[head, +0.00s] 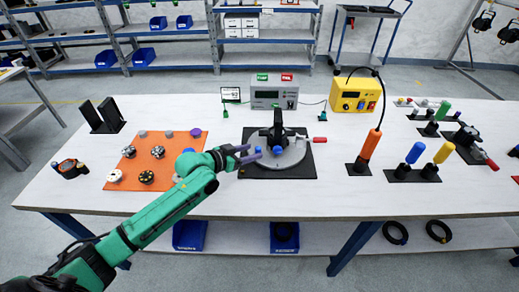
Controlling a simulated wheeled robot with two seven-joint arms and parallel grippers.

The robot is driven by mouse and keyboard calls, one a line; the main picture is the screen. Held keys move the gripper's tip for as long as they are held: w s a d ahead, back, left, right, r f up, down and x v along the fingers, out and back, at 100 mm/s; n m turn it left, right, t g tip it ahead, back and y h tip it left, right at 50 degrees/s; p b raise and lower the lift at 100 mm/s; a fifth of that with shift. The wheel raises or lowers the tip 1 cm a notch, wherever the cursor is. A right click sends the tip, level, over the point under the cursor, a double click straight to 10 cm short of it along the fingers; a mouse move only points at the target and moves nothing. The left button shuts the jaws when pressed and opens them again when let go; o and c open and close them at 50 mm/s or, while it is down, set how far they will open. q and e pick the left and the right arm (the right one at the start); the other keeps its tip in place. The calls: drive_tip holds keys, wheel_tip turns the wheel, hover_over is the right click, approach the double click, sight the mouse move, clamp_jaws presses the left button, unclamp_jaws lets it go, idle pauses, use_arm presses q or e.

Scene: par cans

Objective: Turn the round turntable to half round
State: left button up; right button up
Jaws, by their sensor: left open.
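The round grey turntable (292,159) sits on a black square base (306,171) near the middle of the table. A black upright fixture (277,122) rises over it, and a blue knob (278,149) shows near its centre. My left gripper (254,153) is open at the turntable's left edge, its fingers pointing right towards the blue knob. I cannot tell whether a finger touches the turntable. The gripper covers part of the base's left side. My right gripper is out of view.
An orange mat (160,142) with several small round parts lies left of the turntable, partly under my left arm. A grey meter box (273,92) and a yellow box (355,96) stand behind. An orange-handled tool (370,145) stands upright at the right.

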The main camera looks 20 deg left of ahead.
sight(256, 150)
use_arm(q)
drive_tip(key=x, duration=0.3)
drive_tip(key=shift+w+d, duration=0.1)
drive_tip(key=shift+w, duration=0.1)
drive_tip(key=shift+w+d+f, duration=0.1)
drive_tip(key=shift+w, duration=0.1)
drive_tip(key=shift+w+d+f, duration=0.1)
drive_tip(key=shift+w, duration=0.05)
clamp_jaws()
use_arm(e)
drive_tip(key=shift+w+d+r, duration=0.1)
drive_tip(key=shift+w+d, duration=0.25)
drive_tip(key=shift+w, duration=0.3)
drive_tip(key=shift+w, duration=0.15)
